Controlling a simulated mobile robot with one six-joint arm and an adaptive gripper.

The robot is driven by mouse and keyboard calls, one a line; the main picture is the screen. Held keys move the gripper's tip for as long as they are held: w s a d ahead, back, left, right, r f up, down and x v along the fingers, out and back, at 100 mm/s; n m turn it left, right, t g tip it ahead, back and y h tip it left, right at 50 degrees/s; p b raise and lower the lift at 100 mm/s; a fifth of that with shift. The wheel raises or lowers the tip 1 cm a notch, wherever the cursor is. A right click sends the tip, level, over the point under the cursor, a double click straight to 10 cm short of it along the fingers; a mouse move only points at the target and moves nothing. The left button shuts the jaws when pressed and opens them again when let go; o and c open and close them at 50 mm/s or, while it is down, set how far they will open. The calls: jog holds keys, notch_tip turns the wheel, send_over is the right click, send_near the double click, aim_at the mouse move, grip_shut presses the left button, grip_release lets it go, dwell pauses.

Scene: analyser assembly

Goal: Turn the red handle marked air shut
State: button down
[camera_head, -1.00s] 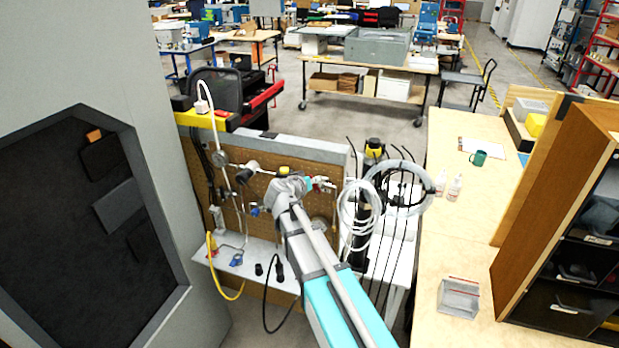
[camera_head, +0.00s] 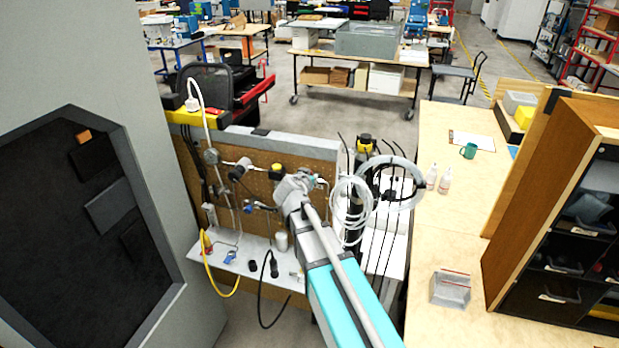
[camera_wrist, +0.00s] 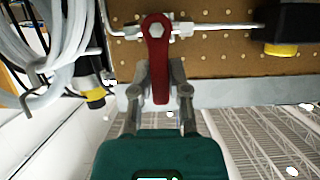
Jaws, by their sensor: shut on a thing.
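The red handle (camera_wrist: 157,55) shows in the wrist view, bolted at its top end to a valve on a thin metal pipe (camera_wrist: 215,27). It hangs straight down in that picture, across the level pipe. My gripper (camera_wrist: 161,78) has a finger on each side of the handle's free end and is shut on it. No marking can be read on the handle. In the head view, my arm's end covers the handle in front of the brown pegboard (camera_head: 262,182), and the fingers cannot be made out.
Coiled clear tubing (camera_head: 352,205) and black cables hang just right of my arm. A white ledge (camera_head: 215,262) with small fittings juts out below the board. A wooden bench (camera_head: 460,225) stands at right and a grey cabinet (camera_head: 60,60) at left.

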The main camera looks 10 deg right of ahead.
jog(key=c, duration=0.6)
grip_release()
jog(key=shift+w, duration=0.1)
jog(key=w+a+f+n+g+h+b, duration=0.15)
jog(key=a+f+n+h+b, duration=0.3)
jog(key=n+h+b, duration=0.6)
jog(key=s+a+n+y, duration=0.3)
jog(key=s+a, duration=0.5)
jog(key=a, duration=0.2)
jog(key=s+d+f+m+g+y+b, duration=0.1)
jog(key=d+f+b, duration=0.3)
jog(key=f, duration=0.4)
jog(key=s+d+f+m+g+y+b, duration=0.1)
jog(key=s+d+f+g+y+b, duration=0.1)
jog(key=f+b, duration=0.3)
jog(key=s+d+f+m+g+y+b, duration=0.1)
jog(key=s+d+f+g+b, duration=0.2)
jog(key=f, duration=0.8)
jog(key=d+b, duration=0.2)
jog(key=shift+s+d+f+b, duration=0.25)
jog(key=shift+s+d+b, duration=0.05)
